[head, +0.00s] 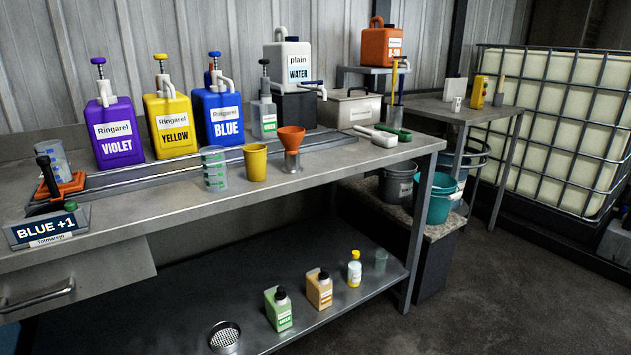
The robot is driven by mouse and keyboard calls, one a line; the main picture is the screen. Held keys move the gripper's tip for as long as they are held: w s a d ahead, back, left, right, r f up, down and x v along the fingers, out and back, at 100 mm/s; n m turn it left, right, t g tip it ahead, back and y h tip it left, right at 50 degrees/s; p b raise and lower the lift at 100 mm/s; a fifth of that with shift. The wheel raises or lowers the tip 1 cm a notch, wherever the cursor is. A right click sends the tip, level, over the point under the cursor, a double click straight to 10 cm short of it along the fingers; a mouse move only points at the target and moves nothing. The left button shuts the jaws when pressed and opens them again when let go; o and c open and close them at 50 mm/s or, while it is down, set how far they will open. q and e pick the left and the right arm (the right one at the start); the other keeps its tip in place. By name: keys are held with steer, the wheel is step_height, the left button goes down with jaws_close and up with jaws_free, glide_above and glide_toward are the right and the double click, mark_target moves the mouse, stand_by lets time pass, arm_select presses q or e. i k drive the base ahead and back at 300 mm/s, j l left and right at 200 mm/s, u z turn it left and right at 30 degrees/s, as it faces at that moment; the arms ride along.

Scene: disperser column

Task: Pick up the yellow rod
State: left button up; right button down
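A thin yellow rod (394,78) stands nearly upright near the right end of the steel bench. Neither my left nor my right gripper shows in the head view.
The steel bench (330,165) carries violet (118,148), yellow (173,140) and blue (225,128) jugs. An orange funnel (291,138), a white-handled tool (374,135) and a green-handled one (395,132) lie or stand nearby. The front right bench top is bare.

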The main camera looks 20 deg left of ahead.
mark_target(396, 62)
steer(key=u, duration=1.8)
steer(key=z, duration=0.3)
steer(key=i+l+z, duration=0.2)
steer(key=z, duration=0.25)
steer(key=i+l+z, duration=0.25)
steer(key=z, duration=0.2)
steer(key=i+l+z, duration=0.15)
steer(key=z, duration=0.3)
steer(key=i+l, duration=0.1)
steer(key=i, duration=0.65)
steer(key=j+u, duration=0.1)
steer(key=u, duration=2.4)
steer(key=z, duration=0.2)
